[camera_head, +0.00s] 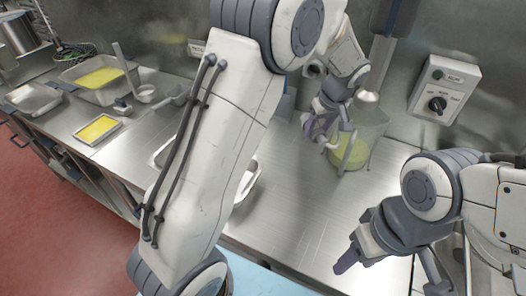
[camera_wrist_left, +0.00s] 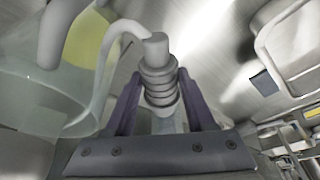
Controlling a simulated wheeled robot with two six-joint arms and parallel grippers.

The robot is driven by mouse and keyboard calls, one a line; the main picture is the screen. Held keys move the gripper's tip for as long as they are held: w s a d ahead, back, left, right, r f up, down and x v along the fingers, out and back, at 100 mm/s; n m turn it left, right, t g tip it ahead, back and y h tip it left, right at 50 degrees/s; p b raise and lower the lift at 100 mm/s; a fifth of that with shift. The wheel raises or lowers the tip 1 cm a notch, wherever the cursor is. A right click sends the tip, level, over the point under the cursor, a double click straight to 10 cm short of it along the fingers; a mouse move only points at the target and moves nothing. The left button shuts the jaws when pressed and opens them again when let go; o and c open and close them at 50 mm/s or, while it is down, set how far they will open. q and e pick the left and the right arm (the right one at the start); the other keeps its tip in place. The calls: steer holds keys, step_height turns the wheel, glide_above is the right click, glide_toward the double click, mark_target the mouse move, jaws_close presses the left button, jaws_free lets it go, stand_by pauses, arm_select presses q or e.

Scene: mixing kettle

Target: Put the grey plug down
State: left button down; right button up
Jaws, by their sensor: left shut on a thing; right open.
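The grey plug (camera_wrist_left: 157,72) is a ribbed grey cylinder between the two purple fingers of my left gripper (camera_wrist_left: 158,95) in the left wrist view. A pale curved tube or handle runs from its top toward the left. In the head view my left gripper (camera_head: 322,128) is at the left side of the clear kettle (camera_head: 372,128), with the plug mostly hidden by the fingers. The kettle holds yellow-green liquid; it also shows in the left wrist view (camera_wrist_left: 30,82). My right gripper (camera_head: 352,258) is open and empty, low over the steel counter at right.
A control box (camera_head: 443,90) with a black knob is on the wall at right. Trays of yellow food (camera_head: 97,130) and a ladle are on the left counter (camera_head: 60,128). A metal pan (camera_head: 248,182) is partly hidden behind my left arm. Counter in front of the kettle is clear.

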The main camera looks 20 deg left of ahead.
arm_select(q)
steer(key=w+a+f+p, duration=0.1)
steer(key=a+f, duration=0.1)
steer(key=a, duration=0.1)
steer(key=w+a+f+p, duration=0.1)
steer(key=a+f, duration=0.1)
steer(key=a, duration=0.2)
steer(key=w+a+f+p, duration=0.1)
steer(key=a+f, duration=0.1)
steer(key=a, duration=0.1)
steer(key=shift+w+a+f, duration=0.15)
steer(key=shift+w, duration=0.05)
step_height(320, 180, down, 4)
steer(key=shift+a+r+p, duration=0.1)
steer(key=shift+p, duration=0.5)
steer(key=shift+f, duration=0.2)
steer(key=shift+f, duration=0.1)
steer(key=shift+f+b, duration=0.1)
steer(key=shift+b, duration=0.2)
steer(key=shift+c, duration=1.2)
jaws_free()
